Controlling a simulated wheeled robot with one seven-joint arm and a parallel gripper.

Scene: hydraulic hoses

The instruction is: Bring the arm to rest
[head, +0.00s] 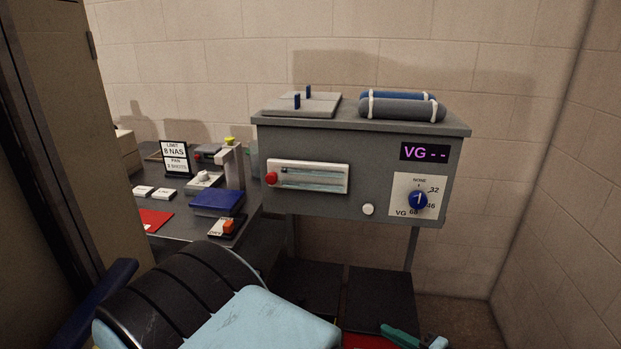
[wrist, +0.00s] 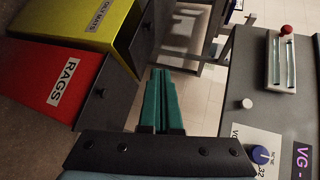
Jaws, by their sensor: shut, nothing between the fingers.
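My gripper (wrist: 164,74) shows in the wrist view with its two teal fingers lying together, shut and empty. Below the fingertips is floor and the dark side of a bin; the fingers touch nothing that I can see. In the head view a teal part of the gripper (head: 400,336) shows low at the bottom edge, below the grey console (head: 320,190). My light blue arm fills the bottom middle of the head view and hides much of the floor there.
A bench (head: 240,222) with small items stands left. In the wrist view, a red RAGS bin (wrist: 38,75) and a yellow bin (wrist: 85,22) stand left of the fingers.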

